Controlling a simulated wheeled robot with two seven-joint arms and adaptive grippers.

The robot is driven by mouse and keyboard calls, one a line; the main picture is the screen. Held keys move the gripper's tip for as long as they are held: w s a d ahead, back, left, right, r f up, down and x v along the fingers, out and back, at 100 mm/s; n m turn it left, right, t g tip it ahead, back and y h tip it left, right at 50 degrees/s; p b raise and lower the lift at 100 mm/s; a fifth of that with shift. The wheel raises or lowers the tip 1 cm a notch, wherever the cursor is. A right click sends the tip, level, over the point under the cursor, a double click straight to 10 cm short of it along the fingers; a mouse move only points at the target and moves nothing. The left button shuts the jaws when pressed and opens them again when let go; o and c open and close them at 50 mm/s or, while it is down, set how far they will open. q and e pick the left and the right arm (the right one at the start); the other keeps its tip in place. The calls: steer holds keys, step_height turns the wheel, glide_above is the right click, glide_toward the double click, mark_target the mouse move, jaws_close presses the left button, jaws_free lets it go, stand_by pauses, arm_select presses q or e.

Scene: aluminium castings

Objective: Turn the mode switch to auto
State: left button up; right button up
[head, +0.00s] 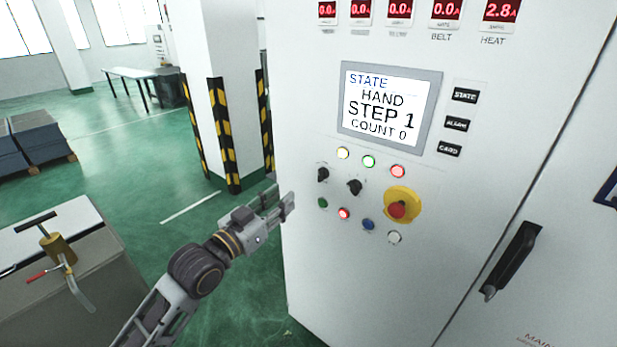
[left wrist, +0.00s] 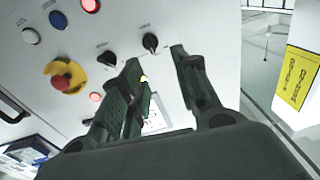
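Two black rotary switches sit on the white control panel, a left one (head: 323,174) and a right one (head: 354,187). Their labels are too small to read, so I cannot tell which is the mode switch. The panel screen (head: 388,104) reads STATE, HAND, STEP 1, COUNT 0. My left gripper (head: 281,200) is beside the panel's left edge, open and empty, apart from both switches. In the left wrist view, turned roughly upside down, the left switch (left wrist: 151,42) appears beyond the gap between the fingertips; the right switch (left wrist: 107,58) is outside it. My right gripper is not in view.
A red emergency button (head: 398,209) on a yellow base and several lit buttons surround the switches. A black door handle (head: 512,260) stands out at right. A striped pillar (head: 228,130) is behind my left arm. A grey bench (head: 90,280) with tools stands at lower left.

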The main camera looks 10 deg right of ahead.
arm_select(q)
steer(key=shift+s+d+g, duration=0.1)
steer(key=shift+s+g, duration=0.45)
steer(key=shift+g, duration=0.05)
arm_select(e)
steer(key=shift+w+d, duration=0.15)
arm_select(q)
steer(key=shift+d, duration=0.1)
steer(key=p, duration=0.2)
glide_toward(319, 177)
steer(key=x, duration=0.4)
steer(key=shift+w+r, duration=0.1)
steer(key=shift+w, duration=0.05)
steer(key=shift+p+x, duration=0.4)
steer(key=shift+x, duration=1.55)
steer(key=shift+w+d, duration=0.1)
steer(key=shift+d, duration=0.15)
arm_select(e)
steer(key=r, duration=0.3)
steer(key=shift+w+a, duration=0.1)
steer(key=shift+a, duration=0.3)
